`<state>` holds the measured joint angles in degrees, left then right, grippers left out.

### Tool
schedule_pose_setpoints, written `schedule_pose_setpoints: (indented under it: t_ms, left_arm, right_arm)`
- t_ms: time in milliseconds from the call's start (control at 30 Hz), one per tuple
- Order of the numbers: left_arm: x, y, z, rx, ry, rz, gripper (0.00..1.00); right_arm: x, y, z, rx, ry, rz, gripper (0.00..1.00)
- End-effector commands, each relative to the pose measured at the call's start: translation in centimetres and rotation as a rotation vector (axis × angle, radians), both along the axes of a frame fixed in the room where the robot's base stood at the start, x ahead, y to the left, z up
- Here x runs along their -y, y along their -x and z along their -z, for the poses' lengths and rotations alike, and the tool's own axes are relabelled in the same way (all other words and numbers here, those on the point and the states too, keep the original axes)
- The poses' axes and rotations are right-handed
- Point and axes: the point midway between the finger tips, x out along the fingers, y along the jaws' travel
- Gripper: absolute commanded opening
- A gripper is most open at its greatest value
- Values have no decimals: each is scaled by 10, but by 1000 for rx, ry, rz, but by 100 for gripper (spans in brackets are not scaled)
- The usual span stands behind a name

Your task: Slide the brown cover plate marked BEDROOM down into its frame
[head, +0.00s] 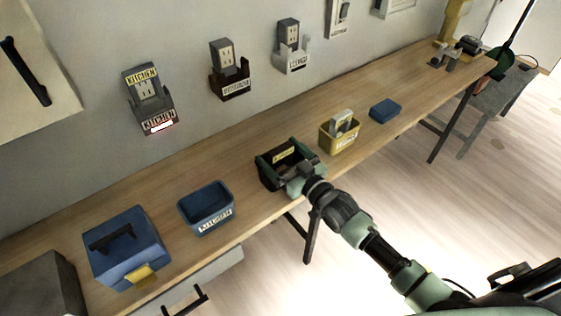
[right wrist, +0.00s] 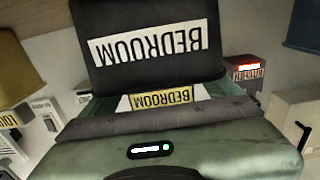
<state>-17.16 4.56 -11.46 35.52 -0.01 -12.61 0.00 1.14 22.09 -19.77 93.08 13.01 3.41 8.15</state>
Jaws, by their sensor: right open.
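The brown cover plate stands in a dark bin (head: 262,178) on the bench; its yellow BEDROOM label (head: 284,155) shows inside the bin and also in the right wrist view (right wrist: 160,98). The bin's white BEDROOM label shows upside down in the right wrist view (right wrist: 150,45). My right gripper (head: 290,170) is open at the bin, its green fingers to either side of the plate's label; whether they touch the plate is hidden. The dark wall frame (head: 236,88) holds a grey outlet, with no cover plate over it. My left gripper is not in view.
A wall frame (head: 158,124) at left has a KITCHEN plate in it and a red-white light. A blue bin (head: 207,210), a blue toolbox (head: 125,250) and a yellow bin (head: 340,140) stand along the bench. The bench between bins and wall is clear.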

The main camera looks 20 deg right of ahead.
Motion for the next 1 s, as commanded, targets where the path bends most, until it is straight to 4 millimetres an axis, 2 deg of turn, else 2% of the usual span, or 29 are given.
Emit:
schedule_pose_setpoints:
  t_ms: [133, 167, 300, 400, 767, 867, 1000]
  left_arm:
    - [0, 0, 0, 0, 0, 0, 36]
    - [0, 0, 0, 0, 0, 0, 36]
    - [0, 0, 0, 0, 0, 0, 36]
    - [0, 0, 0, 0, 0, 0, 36]
    - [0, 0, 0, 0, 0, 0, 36]
    - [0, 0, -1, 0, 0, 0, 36]
    - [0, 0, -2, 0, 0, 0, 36]
  right_arm:
    - [0, 0, 0, -1, 0, 0, 93]
    - [0, 0, 0, -1, 0, 0, 90]
    - [0, 0, 0, 0, 0, 0, 51]
    - [0, 0, 0, -1, 0, 0, 26]
    - [0, 0, -6, 2, -1, 0, 26]
    - [0, 0, -17, 3, -1, -1, 26]
    - [0, 0, -47, 7, -1, -1, 26]
